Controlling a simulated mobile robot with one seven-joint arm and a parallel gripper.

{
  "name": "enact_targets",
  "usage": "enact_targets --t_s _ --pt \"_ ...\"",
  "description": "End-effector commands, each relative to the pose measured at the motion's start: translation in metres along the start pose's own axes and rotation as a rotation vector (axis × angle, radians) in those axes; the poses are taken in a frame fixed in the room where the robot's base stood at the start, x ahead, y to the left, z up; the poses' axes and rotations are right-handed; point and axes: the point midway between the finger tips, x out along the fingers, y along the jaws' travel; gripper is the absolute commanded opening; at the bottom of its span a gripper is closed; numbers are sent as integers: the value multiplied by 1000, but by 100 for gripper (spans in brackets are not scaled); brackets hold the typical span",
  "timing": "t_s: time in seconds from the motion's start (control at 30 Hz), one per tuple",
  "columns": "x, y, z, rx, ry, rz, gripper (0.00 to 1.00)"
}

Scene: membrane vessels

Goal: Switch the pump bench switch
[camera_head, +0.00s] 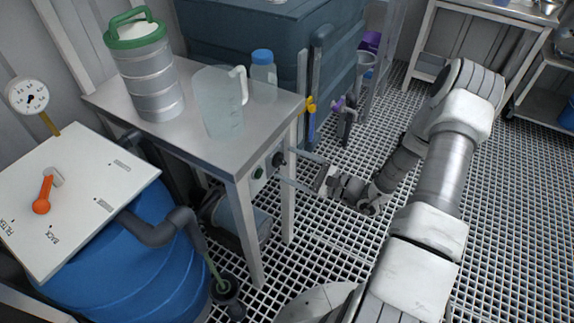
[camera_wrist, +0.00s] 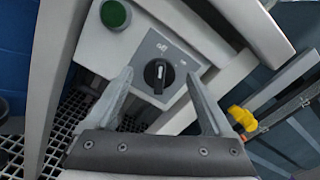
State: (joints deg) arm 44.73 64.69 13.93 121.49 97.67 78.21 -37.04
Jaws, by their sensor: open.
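The pump bench switch (camera_wrist: 158,76) is a black rotary knob on a grey plate, with an "off" mark above it, in the wrist view. In the head view the knob (camera_head: 278,159) sits on the bench's side panel below the top. A green round button or lamp (camera_wrist: 115,15) is beside it, also in the head view (camera_head: 258,173). My gripper (camera_wrist: 163,82) is open, its two fingers on either side of the knob in the picture. In the head view my gripper (camera_head: 304,170) faces the panel. I cannot tell whether the fingers touch the knob.
The metal bench (camera_head: 180,75) carries a green-lidded canister (camera_head: 150,75), a clear jug (camera_head: 222,105) and a blue-capped bottle (camera_head: 263,72). A yellow valve handle (camera_wrist: 242,117) is to the right of the switch. A blue barrel (camera_head: 150,265) stands at left.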

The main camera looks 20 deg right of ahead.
Motion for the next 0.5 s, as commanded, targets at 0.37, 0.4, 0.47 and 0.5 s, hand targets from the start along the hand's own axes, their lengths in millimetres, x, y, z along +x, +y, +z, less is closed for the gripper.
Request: enact_targets --t_s 0.37,0.4,0.47,0.5 --pt "13 0 0 0 1 0 86" --pt "13 0 0 0 1 0 86" --pt "13 0 0 0 1 0 82" --pt "13 0 0 0 1 0 75"
